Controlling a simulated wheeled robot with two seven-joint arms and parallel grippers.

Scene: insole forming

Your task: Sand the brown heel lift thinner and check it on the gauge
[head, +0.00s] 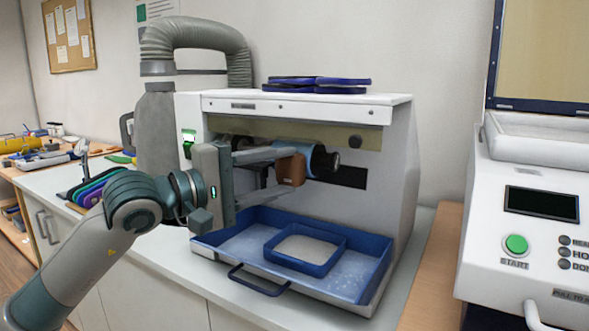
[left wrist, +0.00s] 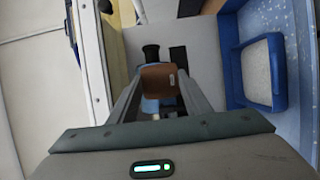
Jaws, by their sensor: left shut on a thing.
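The brown heel lift (head: 291,171) is between the finger ends of my left gripper (head: 285,154), which is shut on it. In the left wrist view the lift (left wrist: 163,77) sits between the tips of the two long fingers (left wrist: 162,88). The sander (head: 400,150) is a white cabinet with an open front. Its light-blue drum (head: 296,147) with a black end lies right behind the lift. I cannot tell whether lift and drum touch. I cannot make out the gauge for certain. My right gripper is not in view.
A blue drawer tray (head: 222,257) holding a smaller blue tray (head: 345,257) of pale grains lies below the drum. Dark blue pads (head: 318,82) rest on the sander. A white machine (head: 520,225) with a START button stands right. Tools and coloured insoles (head: 92,185) lie left.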

